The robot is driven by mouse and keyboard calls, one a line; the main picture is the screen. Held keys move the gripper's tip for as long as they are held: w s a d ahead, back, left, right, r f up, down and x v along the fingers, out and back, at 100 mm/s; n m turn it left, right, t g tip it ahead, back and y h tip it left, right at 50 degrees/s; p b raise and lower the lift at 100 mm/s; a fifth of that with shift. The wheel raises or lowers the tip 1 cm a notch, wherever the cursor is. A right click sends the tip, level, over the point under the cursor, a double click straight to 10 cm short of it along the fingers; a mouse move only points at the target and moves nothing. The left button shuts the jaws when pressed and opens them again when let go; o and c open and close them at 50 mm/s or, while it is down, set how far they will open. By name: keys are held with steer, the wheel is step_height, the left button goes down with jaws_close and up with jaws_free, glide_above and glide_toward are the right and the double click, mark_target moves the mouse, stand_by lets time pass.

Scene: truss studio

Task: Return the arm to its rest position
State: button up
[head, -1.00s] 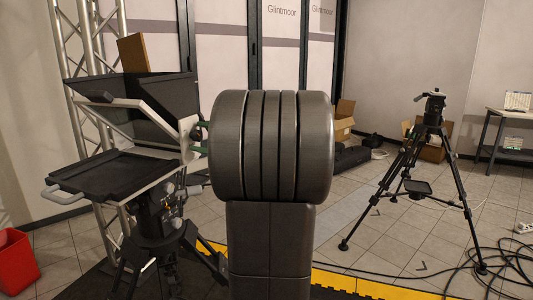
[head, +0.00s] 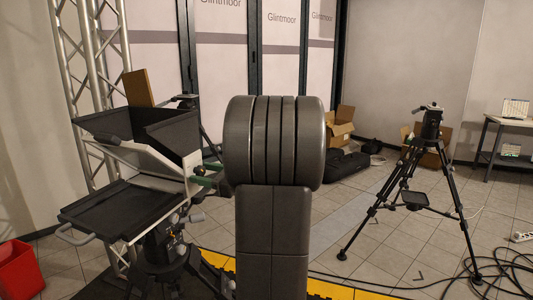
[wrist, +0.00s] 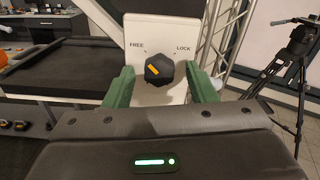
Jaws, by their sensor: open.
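My gripper (wrist: 160,88) shows in the wrist view as two green fingers, spread apart with nothing held. Between and beyond them is a black knob (wrist: 160,70) with an orange mark left of its middle. It sits on a white plate (wrist: 160,27) marked FREE on the left and LOCK on the right. In the head view the green fingers (head: 208,175) show just right of the black teleprompter rig (head: 160,125). My arm's large grey links stand upright in the middle of the head view and hide part of the room behind.
A black tripod (head: 432,170) stands at the right, with cables (head: 500,270) on the floor near it. A red bin (head: 17,272) is at the lower left. A metal truss (head: 90,60) rises behind the rig. Cardboard boxes (head: 340,127) lie at the back.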

steer(key=shift+m+p, duration=0.5)
steer(key=shift+m, duration=0.2)
